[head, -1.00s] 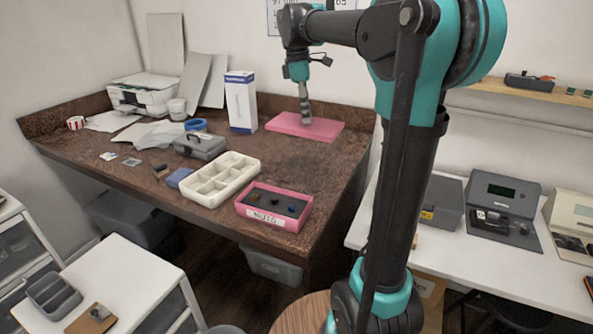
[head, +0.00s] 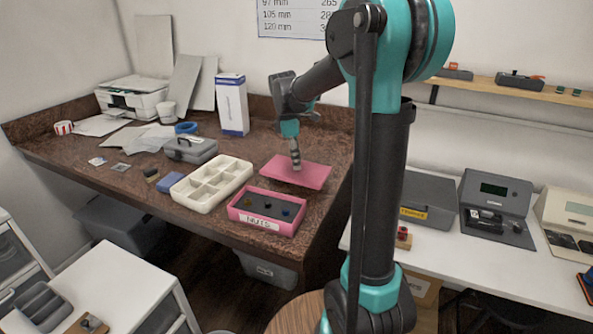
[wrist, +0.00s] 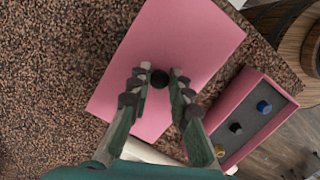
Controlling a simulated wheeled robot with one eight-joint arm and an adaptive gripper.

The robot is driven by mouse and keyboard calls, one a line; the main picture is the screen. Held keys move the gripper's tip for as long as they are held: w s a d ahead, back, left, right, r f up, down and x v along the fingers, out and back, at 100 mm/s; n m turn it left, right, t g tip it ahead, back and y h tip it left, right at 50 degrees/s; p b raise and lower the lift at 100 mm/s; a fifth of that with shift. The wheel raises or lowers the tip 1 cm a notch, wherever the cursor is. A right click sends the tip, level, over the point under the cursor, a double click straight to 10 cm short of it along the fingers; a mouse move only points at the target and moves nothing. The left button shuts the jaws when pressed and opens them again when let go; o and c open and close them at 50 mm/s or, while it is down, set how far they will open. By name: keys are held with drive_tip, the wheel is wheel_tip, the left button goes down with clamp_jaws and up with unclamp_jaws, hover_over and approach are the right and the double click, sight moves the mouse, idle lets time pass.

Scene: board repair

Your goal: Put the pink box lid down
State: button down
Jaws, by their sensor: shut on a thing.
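The pink box lid (head: 312,173) is a flat pink rectangle with a black knob (wrist: 160,78) in its middle. My gripper (head: 296,167) points down over the lid, and its fingers (wrist: 158,82) are closed around the knob in the wrist view. The lid lies level over the brown worktop (head: 235,150), just behind the open pink box (head: 240,214). I cannot tell whether its underside touches the worktop. The pink box has a label and a dark inside with several small coloured pieces; it also shows in the wrist view (wrist: 243,88), beside the lid.
A cream compartment tray (head: 212,184) stands left of the pink box. A grey case (head: 191,150) and a white-and-blue carton (head: 232,105) stand farther back. Speckled worktop is bare left of the lid in the wrist view. The worktop's right edge is close to the lid.

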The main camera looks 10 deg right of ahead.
sight(291, 169)
drive_tip(key=shift+f, duration=1.95)
drive_tip(key=c, duration=1.4)
unclamp_jaws()
drive_tip(key=shift+f, duration=0.1)
wheel_tip(291, 169, up, 12)
drive_tip(key=a, duration=0.1)
drive_tip(key=shift+w+a, duration=0.15)
drive_tip(key=shift+a, duration=0.25)
